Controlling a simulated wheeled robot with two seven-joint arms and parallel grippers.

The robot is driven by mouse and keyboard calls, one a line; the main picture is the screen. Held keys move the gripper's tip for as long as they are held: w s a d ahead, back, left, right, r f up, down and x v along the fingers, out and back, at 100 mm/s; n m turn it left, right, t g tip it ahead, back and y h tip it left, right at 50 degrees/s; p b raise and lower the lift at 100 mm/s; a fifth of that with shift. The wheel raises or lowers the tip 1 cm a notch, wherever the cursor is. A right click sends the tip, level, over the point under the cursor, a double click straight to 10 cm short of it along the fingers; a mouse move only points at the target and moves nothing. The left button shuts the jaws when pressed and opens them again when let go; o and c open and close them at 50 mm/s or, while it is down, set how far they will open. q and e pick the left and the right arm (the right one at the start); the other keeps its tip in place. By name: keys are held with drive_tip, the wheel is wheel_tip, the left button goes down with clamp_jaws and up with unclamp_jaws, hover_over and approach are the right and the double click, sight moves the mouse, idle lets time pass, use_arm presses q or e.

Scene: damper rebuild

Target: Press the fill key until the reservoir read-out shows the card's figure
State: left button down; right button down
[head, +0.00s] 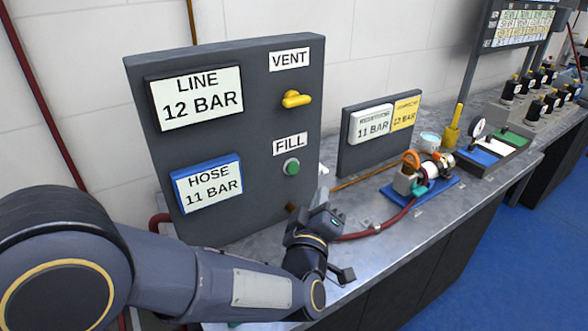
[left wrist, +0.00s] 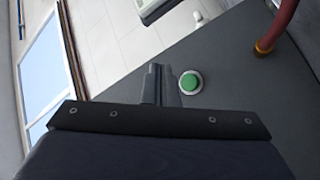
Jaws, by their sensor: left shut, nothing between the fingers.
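The green fill key (head: 292,167) sits under the FILL label on the dark panel. It also shows in the left wrist view (left wrist: 191,82), just right of my fingertips. The reservoir read-out (head: 371,124) is a white plate reading 11 BAR on a smaller panel. Beside it is the yellow card (head: 405,113), whose small figure looks like 12 BAR. My left gripper (head: 324,201) is shut and empty, below and right of the key in the head view. In the left wrist view its fingers (left wrist: 160,84) are together beside the key; contact cannot be told. My right gripper is not in view.
The dark panel (head: 262,100) also bears a LINE plate (head: 202,97) at 12 BAR, a HOSE plate (head: 208,183) at 11 BAR and a yellow vent lever (head: 296,99). A red hose (head: 393,217) runs to a damper on a blue base (head: 438,189) on the bench.

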sight(299, 167)
use_arm(q)
drive_tip(key=w+a+b, duration=0.1)
drive_tip(key=w+a, duration=0.3)
drive_tip(key=w, duration=0.2)
drive_tip(key=shift+a, duration=0.15)
idle(1.9)
drive_tip(key=shift+w+a+b, duration=0.25)
drive_tip(key=shift+b, duration=0.15)
drive_tip(key=shift+w+a+b, duration=0.3)
drive_tip(key=shift+w+b, duration=0.05)
drive_tip(key=shift+w, duration=0.1)
idle(1.6)
drive_tip(key=shift+s, duration=0.1)
drive_tip(key=shift+s+d, duration=0.55)
drive_tip(key=shift+s, duration=0.1)
